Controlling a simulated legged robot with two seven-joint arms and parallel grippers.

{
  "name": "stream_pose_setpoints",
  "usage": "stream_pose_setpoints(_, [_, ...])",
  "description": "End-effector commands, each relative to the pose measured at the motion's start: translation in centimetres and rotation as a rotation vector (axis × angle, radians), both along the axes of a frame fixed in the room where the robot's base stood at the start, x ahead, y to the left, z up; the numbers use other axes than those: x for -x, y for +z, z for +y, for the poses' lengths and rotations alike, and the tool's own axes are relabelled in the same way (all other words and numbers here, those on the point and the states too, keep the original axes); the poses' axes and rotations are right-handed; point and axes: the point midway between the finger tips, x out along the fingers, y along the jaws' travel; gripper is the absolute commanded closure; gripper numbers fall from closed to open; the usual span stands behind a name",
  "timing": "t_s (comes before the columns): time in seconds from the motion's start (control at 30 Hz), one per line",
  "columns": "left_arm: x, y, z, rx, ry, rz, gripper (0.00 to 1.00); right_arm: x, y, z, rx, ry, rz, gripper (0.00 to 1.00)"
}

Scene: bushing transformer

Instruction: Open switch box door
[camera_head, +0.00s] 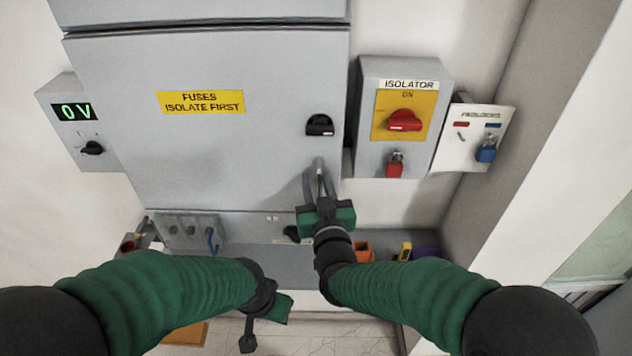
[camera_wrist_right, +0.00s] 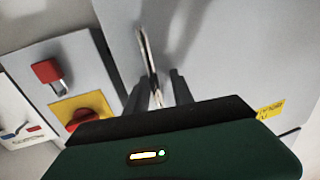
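The grey switch box door (camera_head: 230,150) is shut and carries a yellow "FUSES ISOLATE FIRST" label (camera_head: 201,102). A black latch knob (camera_head: 320,125) sits near its right edge. My right gripper (camera_head: 322,190) is just below the knob, close to the door's lower right. In the right wrist view a slim metal bar (camera_wrist_right: 147,50) stands against the door, between my right gripper's parted fingers (camera_wrist_right: 158,95). Whether they touch it I cannot tell. My left gripper (camera_head: 250,330) hangs low, away from the door; its fingers are not clear.
The isolator box (camera_head: 404,160) with its red switch (camera_head: 404,120) stands close right of the door. A white panel with a blue padlock (camera_head: 486,150) is beyond it. A voltage indicator (camera_head: 80,120) is at left. Loose items, including an orange one (camera_head: 364,252), lie below.

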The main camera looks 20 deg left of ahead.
Motion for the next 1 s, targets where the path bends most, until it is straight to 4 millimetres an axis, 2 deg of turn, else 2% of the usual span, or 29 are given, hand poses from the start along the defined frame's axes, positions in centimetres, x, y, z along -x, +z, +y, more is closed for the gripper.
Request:
stream_pose_setpoints(0.03, [0.01, 0.00, -0.02, 0.000, -0.001, 0.000, 0.64, 0.19, 0.18, 0.06, -0.004, 0.006, -0.001, 0.87])
stream_pose_setpoints(0.13, [0.01, 0.01, -0.03, 0.000, -0.001, 0.000, 0.64, 0.30, 0.25, 0.05, -0.006, 0.009, -0.003, 1.00])
stream_pose_setpoints(1.0, [-0.01, 0.01, -0.04, 0.000, -0.001, 0.000, 0.64, 0.35, 0.17, -0.05, -0.004, 0.006, -0.001, 1.00])
